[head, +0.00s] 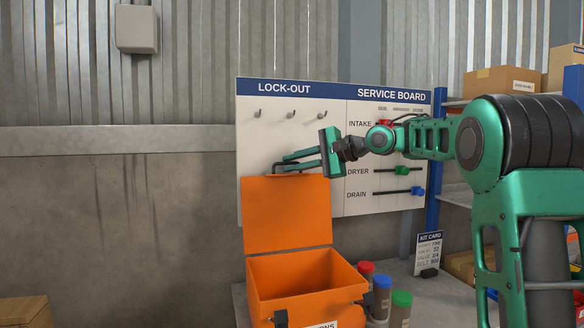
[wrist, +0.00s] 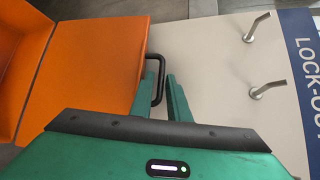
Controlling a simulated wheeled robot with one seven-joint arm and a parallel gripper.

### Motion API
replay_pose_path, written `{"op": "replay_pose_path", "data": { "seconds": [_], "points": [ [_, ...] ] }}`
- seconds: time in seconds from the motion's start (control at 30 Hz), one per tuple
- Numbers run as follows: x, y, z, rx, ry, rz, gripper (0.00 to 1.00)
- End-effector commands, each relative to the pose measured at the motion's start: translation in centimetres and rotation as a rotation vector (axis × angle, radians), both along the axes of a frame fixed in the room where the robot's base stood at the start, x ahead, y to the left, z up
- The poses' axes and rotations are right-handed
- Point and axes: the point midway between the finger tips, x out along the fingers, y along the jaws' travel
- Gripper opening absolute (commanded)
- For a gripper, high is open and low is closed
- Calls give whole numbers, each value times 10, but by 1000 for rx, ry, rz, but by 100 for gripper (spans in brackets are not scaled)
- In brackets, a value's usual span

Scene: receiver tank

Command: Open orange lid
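The orange lid (head: 287,216) stands raised and roughly upright at the back of the orange box (head: 305,275), whose inside shows. The lid also fills the left of the wrist view (wrist: 90,65). A black loop handle (wrist: 158,85) sits on the lid's top edge. My gripper (head: 285,162) is at that edge, in front of the board. In the wrist view my gripper's fingers (wrist: 162,78) are apart, with the handle's outer bar between them and a gap beside it. I cannot tell if a finger touches the handle.
The service board (head: 390,140) with hooks and sliders is close behind my gripper. Capped containers (head: 381,298) in red, blue and green stand right of the box, near a kit card (head: 428,252). Shelves with cartons (head: 502,80) are at right.

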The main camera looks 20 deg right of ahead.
Motion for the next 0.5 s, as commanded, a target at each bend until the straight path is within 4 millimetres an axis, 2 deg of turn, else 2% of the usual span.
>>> {"op": "replay_pose_path", "data": {
  "seconds": [0.03, 0.1, 0.5],
  "points": [
    [0, 0, 0, 0, 0, 0, 15],
    [0, 0, 0, 0, 0, 0, 0],
    [0, 0, 0, -1, 1, 0, 0]
  ]
}}
